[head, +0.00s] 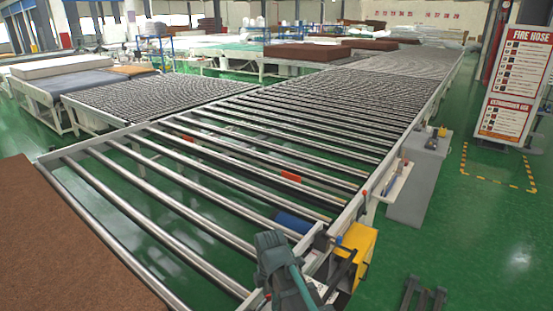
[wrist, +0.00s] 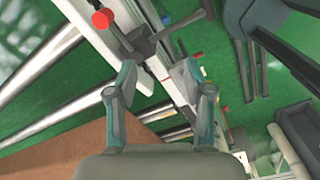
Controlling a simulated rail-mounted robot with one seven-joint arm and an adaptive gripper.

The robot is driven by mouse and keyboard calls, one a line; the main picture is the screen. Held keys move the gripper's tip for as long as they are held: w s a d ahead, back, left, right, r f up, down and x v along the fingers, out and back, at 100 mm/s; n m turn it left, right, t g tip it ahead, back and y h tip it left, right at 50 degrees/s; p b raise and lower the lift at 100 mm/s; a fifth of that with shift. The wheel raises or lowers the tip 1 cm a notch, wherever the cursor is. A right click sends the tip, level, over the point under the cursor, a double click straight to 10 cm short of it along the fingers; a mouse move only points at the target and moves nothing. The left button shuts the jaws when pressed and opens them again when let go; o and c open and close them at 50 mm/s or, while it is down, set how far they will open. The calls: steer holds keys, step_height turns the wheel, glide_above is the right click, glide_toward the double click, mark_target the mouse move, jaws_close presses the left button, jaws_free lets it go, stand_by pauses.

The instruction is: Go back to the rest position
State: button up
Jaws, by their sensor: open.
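My gripper (wrist: 158,72) shows in the wrist view with its two teal fingers spread apart and nothing between them. Beyond the fingers are the pale conveyor frame rail and a dark bracket. In the head view a dark part of my arm, with a teal piece, is at the bottom centre beside the near end of the roller conveyor (head: 190,198). The fingertips cannot be made out clearly there. A brown mattress (head: 60,245) lies at the left of the head view, and a brown surface (wrist: 75,150) shows at the lower left of the wrist view.
A yellow box (head: 358,248) sits by the conveyor's right rail, close to my arm. A grey cabinet (head: 420,180) stands along that rail. A red knob (wrist: 102,20) is near the fingers. Green floor is open at the right, before the fire-hose sign (head: 518,85).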

steer(key=d+f+m, duration=0.3)
steer(key=s+d+f+m, duration=0.1)
steer(key=d+f+m, duration=0.2)
steer(key=m, duration=0.1)
steer(key=d+f+m, duration=0.2)
steer(key=d+m, duration=0.1)
steer(key=m, duration=0.1)
steer(key=shift+s+d+f, duration=0.15)
steer(key=shift+d+f, duration=0.2)
steer(key=shift+f, duration=0.05)
steer(key=s+d+f+m, duration=0.4)
steer(key=d+f+m, duration=0.45)
steer(key=m, duration=0.35)
steer(key=s+f+g+b, duration=0.6)
steer(key=s+f+b, duration=0.4)
steer(key=s+f, duration=1.8)
steer(key=shift+s+d+f+g+b, duration=0.15)
steer(key=shift+s+f+g+b, duration=0.2)
steer(key=shift+s, duration=0.35)
steer(key=shift+w+r, duration=0.1)
